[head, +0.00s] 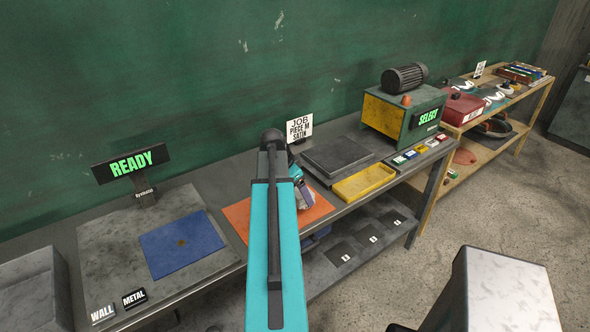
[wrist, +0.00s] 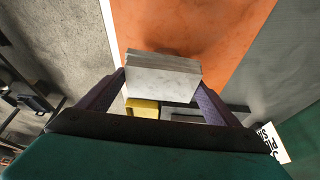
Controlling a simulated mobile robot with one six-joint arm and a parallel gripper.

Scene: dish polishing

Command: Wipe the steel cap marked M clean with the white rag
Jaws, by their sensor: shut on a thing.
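My gripper (head: 304,193) is over the orange mat (head: 235,215), partly hidden by my own arm in the head view. In the wrist view, its two purple fingers (wrist: 163,88) are shut on a folded, greyish-white block with layered edges, which looks like the white rag (wrist: 163,76). The rag is at the orange mat (wrist: 205,30); I cannot tell whether it touches it. I cannot make out the steel cap marked M in either view.
A blue mat (head: 170,252) with a small brown spot lies left, below a READY sign (head: 130,163). A yellow tray (head: 363,183), a dark flat plate (head: 337,157) and a motor machine (head: 403,112) stand right. A JOB card (head: 299,127) reads PIECE M SATIN.

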